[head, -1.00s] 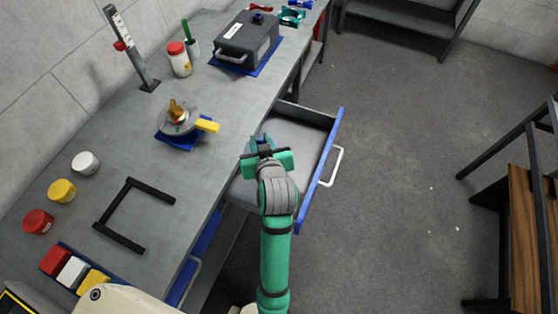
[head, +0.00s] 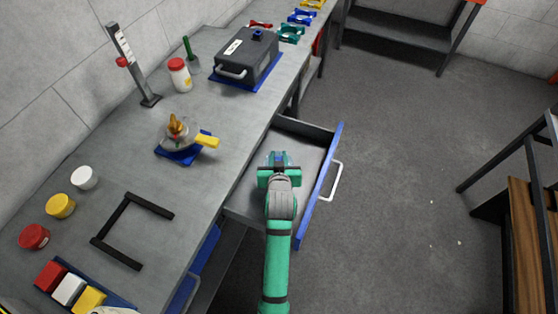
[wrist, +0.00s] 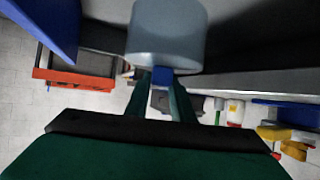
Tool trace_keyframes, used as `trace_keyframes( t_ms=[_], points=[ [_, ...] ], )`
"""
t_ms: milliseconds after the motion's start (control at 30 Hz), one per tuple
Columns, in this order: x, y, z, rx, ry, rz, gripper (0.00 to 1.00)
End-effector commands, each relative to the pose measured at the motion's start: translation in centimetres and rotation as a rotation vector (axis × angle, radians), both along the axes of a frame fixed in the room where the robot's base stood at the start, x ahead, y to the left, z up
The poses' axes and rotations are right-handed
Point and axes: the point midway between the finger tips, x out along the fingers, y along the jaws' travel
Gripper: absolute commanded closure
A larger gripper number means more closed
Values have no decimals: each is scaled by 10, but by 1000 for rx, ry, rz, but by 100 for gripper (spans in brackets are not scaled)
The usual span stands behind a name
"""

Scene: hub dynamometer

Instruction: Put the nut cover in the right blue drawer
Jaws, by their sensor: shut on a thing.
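The nut cover (wrist: 165,38) is a pale blue-grey cup shape at the fingertips in the wrist view. My gripper (head: 280,158) is shut on it, and only a small bluish part of it shows in the head view. The right blue drawer (head: 322,185) is pulled out from under the bench, with a blue front, a white handle and a grey inside. My gripper is over the open drawer, between its front and the bench edge. Its exact height above the drawer floor cannot be told. The visible far part of the drawer floor looks empty.
The bench (head: 150,205) runs along the left. On it are a hub on a blue mat (head: 180,155) with a yellow handle, a black frame (head: 125,232), several jars and a dark case (head: 247,60). Another blue drawer (head: 190,280) is below. Floor is clear to the right.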

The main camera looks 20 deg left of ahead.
Motion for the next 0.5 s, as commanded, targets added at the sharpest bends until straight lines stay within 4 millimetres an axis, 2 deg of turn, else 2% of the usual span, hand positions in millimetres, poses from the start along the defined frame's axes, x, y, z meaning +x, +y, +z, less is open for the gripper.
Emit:
trace_keyframes(
  t_ms=[100,200,500],
  points=[
    [15,5,-20,0,2,1,100],
    [24,8,-31,-1,1,1,100],
    [36,12,-47,-1,1,1,100]
  ],
)
